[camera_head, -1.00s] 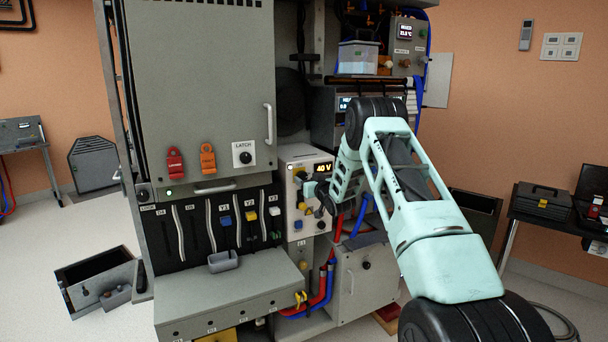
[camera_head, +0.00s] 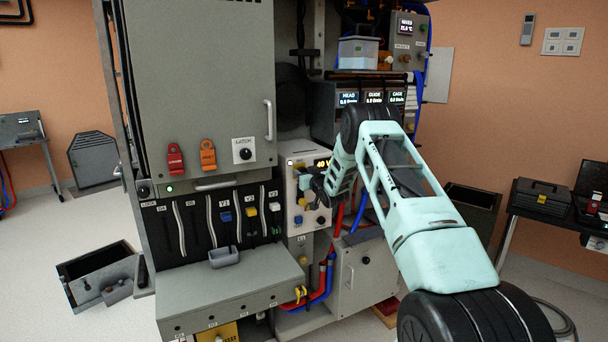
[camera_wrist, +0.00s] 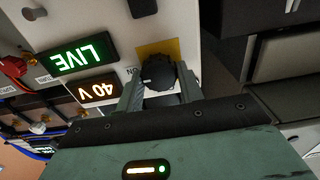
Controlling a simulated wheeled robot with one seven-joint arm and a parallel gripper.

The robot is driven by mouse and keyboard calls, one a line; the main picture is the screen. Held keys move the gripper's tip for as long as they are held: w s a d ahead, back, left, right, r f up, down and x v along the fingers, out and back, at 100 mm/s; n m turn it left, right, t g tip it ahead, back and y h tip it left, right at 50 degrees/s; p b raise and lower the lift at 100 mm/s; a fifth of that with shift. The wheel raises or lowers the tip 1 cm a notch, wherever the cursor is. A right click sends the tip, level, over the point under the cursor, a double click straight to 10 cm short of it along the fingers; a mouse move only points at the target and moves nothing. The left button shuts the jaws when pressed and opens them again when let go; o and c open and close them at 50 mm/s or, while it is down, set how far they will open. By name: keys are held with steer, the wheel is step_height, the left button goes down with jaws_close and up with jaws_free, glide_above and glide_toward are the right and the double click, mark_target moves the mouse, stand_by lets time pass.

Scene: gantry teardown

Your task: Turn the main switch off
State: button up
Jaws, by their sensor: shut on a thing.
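The main switch is a black rotary knob (camera_wrist: 157,72) on a yellow plate (camera_wrist: 172,47), with an "ON" label beside it in the wrist view. My gripper (camera_wrist: 160,88) is shut on this knob, one finger on each side. A green "LIVE" display (camera_wrist: 78,55) and an orange "40 V" display (camera_wrist: 97,90) are lit and appear upside down there. In the head view my gripper (camera_head: 308,182) is at the white switch panel (camera_head: 294,215), just left of and below the "40 V" display (camera_head: 322,163). It mostly hides the knob in that view.
A grey cabinet door (camera_head: 200,80) with red and orange tags stands left of the panel. A slotted bay with cables and a grey ledge (camera_head: 235,285) lie below it. Red and blue hoses (camera_head: 325,285) run under the panel. A toolbox (camera_head: 541,198) stands on the right table.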

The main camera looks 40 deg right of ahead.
steer(key=shift+f+b, duration=0.1)
steer(key=shift+b, duration=0.4)
steer(key=n+b, duration=0.9)
steer(key=b, duration=0.3)
steer(key=n+b, duration=0.9)
steer(key=b, duration=0.4)
steer(key=shift+a+f, duration=0.15)
steer(key=o, duration=1)
steer(key=shift+w, duration=0.1)
